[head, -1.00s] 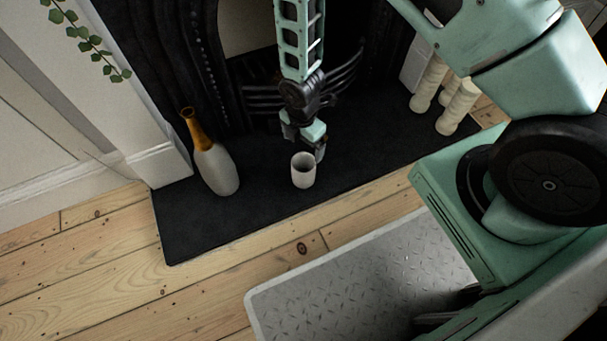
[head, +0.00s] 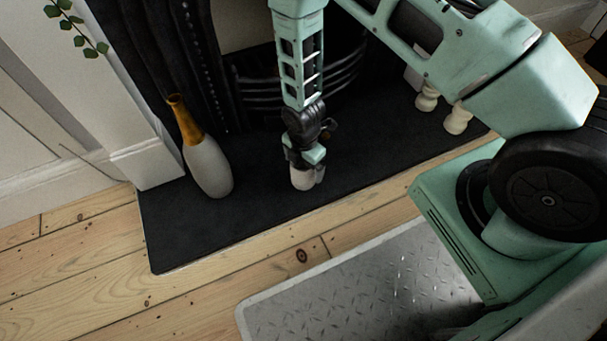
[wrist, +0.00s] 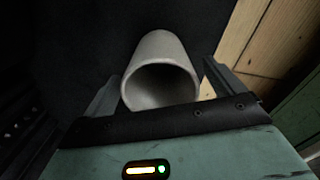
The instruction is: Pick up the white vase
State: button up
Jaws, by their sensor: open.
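The small white cup-shaped vase (head: 301,182) stands on the black hearth slab, partly hidden by my gripper (head: 306,170). In the wrist view, the white vase (wrist: 160,75) shows its open round mouth towards the camera. My gripper is open, with one finger on each side of the vase in that view. I see dark space beside the left finger; the right finger is close to the vase wall. I cannot tell whether either finger touches it.
A taller bottle-shaped vase (head: 207,165) with a pale body and orange neck stands to the left on the black hearth slab (head: 180,235). The dark fireplace grate is behind. Bare floorboards (head: 90,270) lie in front.

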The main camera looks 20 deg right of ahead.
jog(key=shift+f, duration=0.7)
jog(key=shift+c, duration=0.3)
jog(key=shift+r, duration=0.1)
jog(key=c, duration=1.2)
